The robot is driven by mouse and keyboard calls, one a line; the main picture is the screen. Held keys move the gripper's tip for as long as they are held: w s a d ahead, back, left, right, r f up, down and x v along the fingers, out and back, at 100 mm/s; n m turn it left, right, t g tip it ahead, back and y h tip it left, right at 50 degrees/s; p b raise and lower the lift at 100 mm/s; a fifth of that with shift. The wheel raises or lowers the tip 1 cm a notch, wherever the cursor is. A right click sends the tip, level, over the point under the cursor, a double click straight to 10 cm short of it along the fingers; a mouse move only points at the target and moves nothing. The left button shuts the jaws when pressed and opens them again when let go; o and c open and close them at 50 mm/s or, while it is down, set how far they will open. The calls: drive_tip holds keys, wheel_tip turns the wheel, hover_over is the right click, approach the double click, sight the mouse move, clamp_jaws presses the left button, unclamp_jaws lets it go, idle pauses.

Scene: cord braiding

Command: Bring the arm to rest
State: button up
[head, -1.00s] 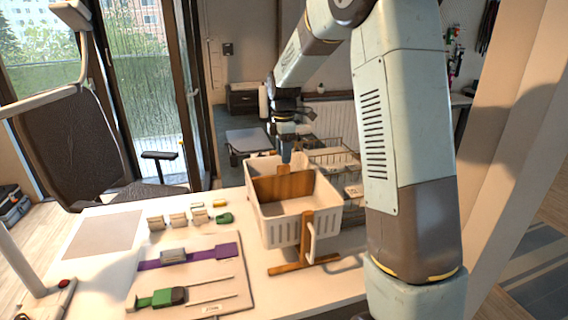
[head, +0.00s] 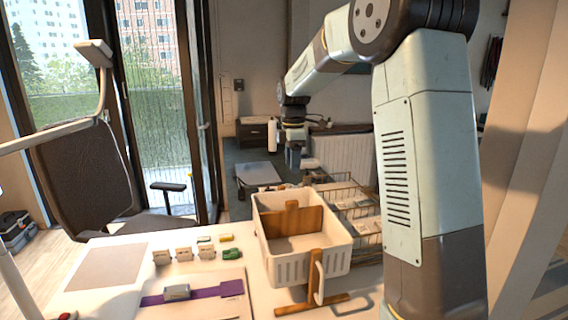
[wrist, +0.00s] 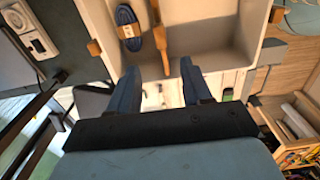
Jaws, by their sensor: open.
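My gripper (head: 293,160) hangs at the end of my bent arm, above and behind the white basket (head: 302,271) in the head view. In the wrist view its two blue-grey fingers (wrist: 158,88) stand apart with nothing between them. The white basket wall (wrist: 222,85) shows beyond the fingertips. Inside the basket in the wrist view lie a dark blue coiled cord (wrist: 128,27) with a tan band and a wooden piece (wrist: 160,38). The gripper touches nothing that I can see.
A wooden stand (head: 314,278) is at the basket's front. A wire rack (head: 362,205) is to its right. A purple strap (head: 205,292) and several small blocks (head: 184,253) lie on the table to the left. A black chair (head: 84,178) stands behind the table.

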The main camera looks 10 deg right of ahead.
drive_tip(key=s+d+r+m+t, duration=0.1)
drive_tip(key=s+r+m, duration=0.3)
drive_tip(key=s, duration=0.5)
drive_tip(key=s+d+r+m+t, duration=0.15)
drive_tip(key=s+r+m, duration=0.3)
drive_tip(key=s, duration=0.45)
drive_tip(key=s+f+m+t, duration=0.1)
drive_tip(key=s+f+m, duration=0.1)
drive_tip(key=s+m, duration=0.3)
drive_tip(key=s+d+f+m+t, duration=0.1)
drive_tip(key=s+m, duration=0.4)
drive_tip(key=s, duration=0.8)
drive_tip(key=shift+f+t, duration=0.55)
drive_tip(key=shift+f, duration=0.2)
drive_tip(key=shift+d, duration=0.1)
